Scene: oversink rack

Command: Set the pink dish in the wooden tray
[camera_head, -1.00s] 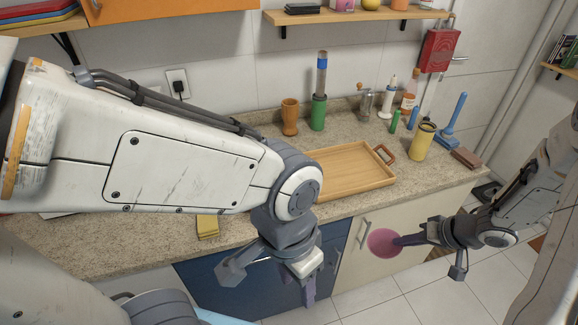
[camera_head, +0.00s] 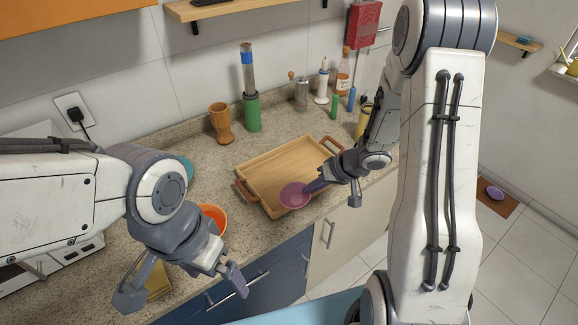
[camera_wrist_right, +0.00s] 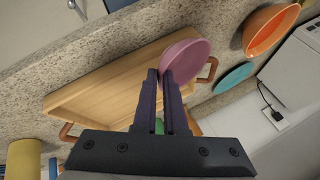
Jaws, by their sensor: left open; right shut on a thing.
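The pink dish (camera_head: 295,195) is a small round bowl at the front part of the wooden tray (camera_head: 262,170). My right gripper (camera_head: 308,188) is shut on its rim. In the right wrist view the pink dish (camera_wrist_right: 186,58) is between the fingertips (camera_wrist_right: 165,76) and overlaps one end of the wooden tray (camera_wrist_right: 110,82). I cannot tell whether the dish touches the tray floor. The tray lies on the counter and looks otherwise empty. My left gripper (camera_head: 228,275) is open and empty, in front of the counter's edge at the left.
An orange bowl (camera_head: 212,215) and a teal dish (camera_wrist_right: 234,78) are beside the tray's left end. A wooden cup (camera_head: 220,123), a green cylinder (camera_head: 252,112) and several bottles stand behind it. A yellow canister (camera_head: 362,122) stands at its right.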

